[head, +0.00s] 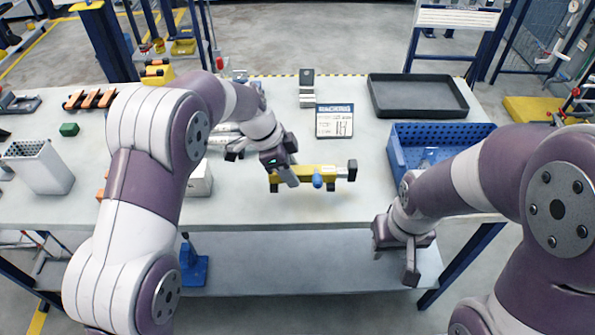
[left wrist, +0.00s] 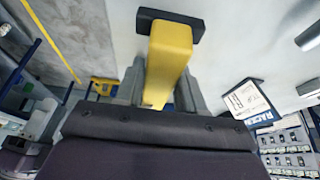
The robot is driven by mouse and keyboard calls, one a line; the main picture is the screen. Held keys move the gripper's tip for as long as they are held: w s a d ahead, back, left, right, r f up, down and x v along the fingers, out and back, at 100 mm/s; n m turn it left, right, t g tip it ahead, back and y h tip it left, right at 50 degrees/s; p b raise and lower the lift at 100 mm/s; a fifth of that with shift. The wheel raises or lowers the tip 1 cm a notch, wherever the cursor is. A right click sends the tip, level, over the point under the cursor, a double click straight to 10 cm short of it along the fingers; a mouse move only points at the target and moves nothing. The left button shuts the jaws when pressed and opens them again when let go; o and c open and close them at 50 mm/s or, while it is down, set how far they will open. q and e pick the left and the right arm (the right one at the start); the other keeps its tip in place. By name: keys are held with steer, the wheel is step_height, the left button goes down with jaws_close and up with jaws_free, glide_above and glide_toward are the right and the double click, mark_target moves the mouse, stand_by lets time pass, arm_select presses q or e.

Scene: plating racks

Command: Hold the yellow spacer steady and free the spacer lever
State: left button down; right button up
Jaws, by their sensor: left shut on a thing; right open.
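The yellow spacer (head: 304,172) is a yellow bar with dark end pieces, above or on the table in the middle of the head view. A blue knob (head: 317,181), seemingly the spacer lever, shows on its near side. My left gripper (head: 287,178) is shut on the spacer near its left end. In the left wrist view the yellow bar of the spacer (left wrist: 168,58) stands between the two grey fingers, with a dark end piece beyond. My right gripper (head: 398,258) is open and empty at the table's front edge, right of and nearer than the spacer.
A blue crate (head: 402,165) stands right of the spacer, with a black tray (head: 417,96) behind it. The table front before the spacer is clear.

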arm_select(q)
steer(key=shift+w+a+f+b, duration=0.3)
steer(key=shift+a+f+b, duration=0.15)
steer(key=shift+a+f, duration=0.1)
steer(key=shift+w+a+f+b, duration=0.25)
steer(key=shift+a+f+b, duration=0.25)
steer(key=shift+a+f, duration=0.1)
steer(key=shift+w+a+f+b, duration=0.3)
steer(key=shift+a+f+b, duration=0.15)
steer(key=shift+a+f, duration=0.1)
steer(key=shift+w+a+f, duration=0.15)
steer(key=shift+a, duration=0.2)
steer(key=shift+f+b, duration=0.6)
steer(key=shift+b, duration=0.05)
steer(key=c, duration=0.7)
jaws_free()
jaws_close()
